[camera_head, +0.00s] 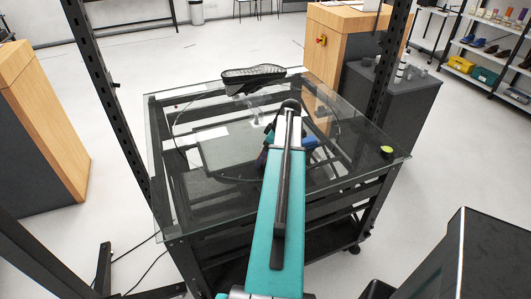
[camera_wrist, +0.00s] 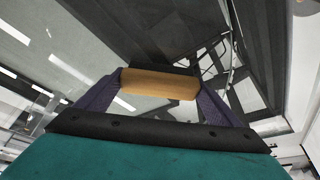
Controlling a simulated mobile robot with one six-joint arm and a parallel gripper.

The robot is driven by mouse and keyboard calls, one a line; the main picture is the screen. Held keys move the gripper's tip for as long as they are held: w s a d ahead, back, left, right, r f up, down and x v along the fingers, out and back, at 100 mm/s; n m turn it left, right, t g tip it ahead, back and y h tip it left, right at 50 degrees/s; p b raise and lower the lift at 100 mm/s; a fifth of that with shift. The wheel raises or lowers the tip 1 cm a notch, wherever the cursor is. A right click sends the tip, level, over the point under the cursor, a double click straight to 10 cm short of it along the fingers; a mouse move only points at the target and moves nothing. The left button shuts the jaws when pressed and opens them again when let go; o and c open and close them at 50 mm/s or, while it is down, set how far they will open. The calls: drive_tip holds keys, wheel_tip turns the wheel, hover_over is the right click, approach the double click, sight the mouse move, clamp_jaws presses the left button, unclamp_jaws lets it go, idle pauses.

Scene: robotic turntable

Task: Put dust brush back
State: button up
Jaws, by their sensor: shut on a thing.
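My gripper (camera_wrist: 160,88) has its two purple fingers shut on a tan, wood-coloured piece of the dust brush (camera_wrist: 158,83), which spans the gap between them in the wrist view. Bristles cannot be made out. In the head view my teal arm reaches out over the glass-topped table (camera_head: 160,110). Only a bit of purple finger shows beside the arm there, and the brush is hidden behind it.
A small green-topped button (camera_head: 387,150) is at the right corner. Dark posts rise on both sides. A wood-topped cabinet (camera_head: 335,45) and a grey cabinet (camera_head: 405,98) stand behind right.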

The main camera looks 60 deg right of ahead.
drive_tip(key=o, duration=0.9)
drive_tip(key=shift+r, duration=0.15)
drive_tip(key=shift+b+v, duration=1.25)
drive_tip(key=shift+v, duration=4.7)
